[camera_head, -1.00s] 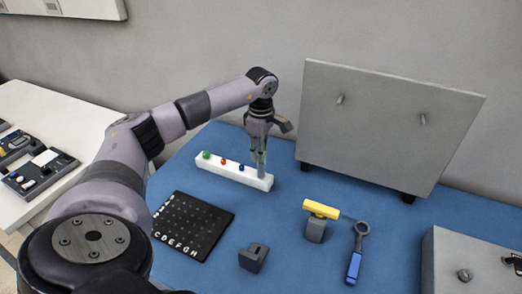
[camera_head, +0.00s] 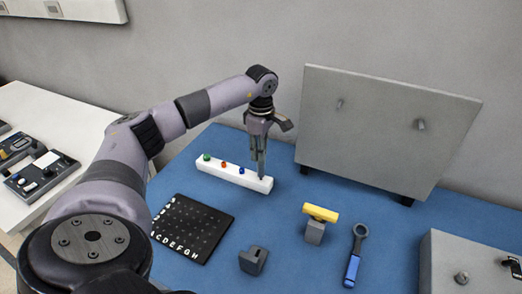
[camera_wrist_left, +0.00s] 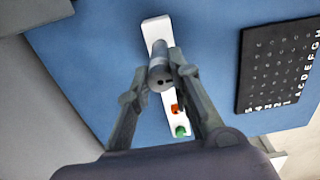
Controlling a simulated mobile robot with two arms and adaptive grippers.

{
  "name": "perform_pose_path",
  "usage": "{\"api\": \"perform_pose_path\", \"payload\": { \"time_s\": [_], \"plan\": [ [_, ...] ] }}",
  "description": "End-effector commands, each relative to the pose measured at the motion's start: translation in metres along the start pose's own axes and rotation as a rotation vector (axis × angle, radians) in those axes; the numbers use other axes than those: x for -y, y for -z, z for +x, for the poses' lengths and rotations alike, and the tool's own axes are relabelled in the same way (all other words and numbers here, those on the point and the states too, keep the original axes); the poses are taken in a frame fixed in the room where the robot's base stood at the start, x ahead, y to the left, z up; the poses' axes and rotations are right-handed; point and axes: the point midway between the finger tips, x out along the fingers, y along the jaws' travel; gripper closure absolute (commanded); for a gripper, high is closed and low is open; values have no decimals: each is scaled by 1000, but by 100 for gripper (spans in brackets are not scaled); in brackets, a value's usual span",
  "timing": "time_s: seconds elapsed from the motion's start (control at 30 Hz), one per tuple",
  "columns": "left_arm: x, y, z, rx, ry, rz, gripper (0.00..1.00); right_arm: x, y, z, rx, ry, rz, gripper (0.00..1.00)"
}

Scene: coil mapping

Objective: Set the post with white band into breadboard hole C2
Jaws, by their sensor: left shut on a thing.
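My left gripper (camera_head: 259,172) is at the right end of a white rack (camera_head: 215,170). It also shows in the left wrist view (camera_wrist_left: 165,88), shut on a grey cylindrical post (camera_wrist_left: 158,66). The post stands at the rack's end; whether its foot is still in the rack is hidden. Its white band cannot be made out. The black breadboard (camera_head: 190,229), with rows of small holes and white letters along its front edge, lies flat to the left and nearer. It shows at the right of the left wrist view (camera_wrist_left: 275,70). No post shows in it. My right gripper is out of view.
Posts with green (camera_head: 207,157), orange (camera_head: 224,164) and blue (camera_head: 241,170) tops stand in the rack. A grey upright panel (camera_head: 380,135) is behind right. A grey block (camera_head: 253,260), a yellow-topped piece (camera_head: 320,213) and a blue-handled tool (camera_head: 354,258) lie nearer. Blue mat separates rack and breadboard.

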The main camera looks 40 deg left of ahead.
Motion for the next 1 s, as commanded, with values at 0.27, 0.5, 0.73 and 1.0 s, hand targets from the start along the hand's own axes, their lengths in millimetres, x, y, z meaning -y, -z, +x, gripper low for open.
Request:
{"api": "perform_pose_path", "payload": {
  "time_s": [0.27,0.5,0.73,1.0],
  "plan": [
    [0,0,-6,0,-1,0,100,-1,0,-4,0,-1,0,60],
    [0,0,-6,0,-1,0,100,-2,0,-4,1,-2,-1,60],
    [0,0,-19,1,-2,0,100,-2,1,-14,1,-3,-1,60],
    [0,0,-40,1,-2,0,100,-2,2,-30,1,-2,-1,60]
  ]
}}
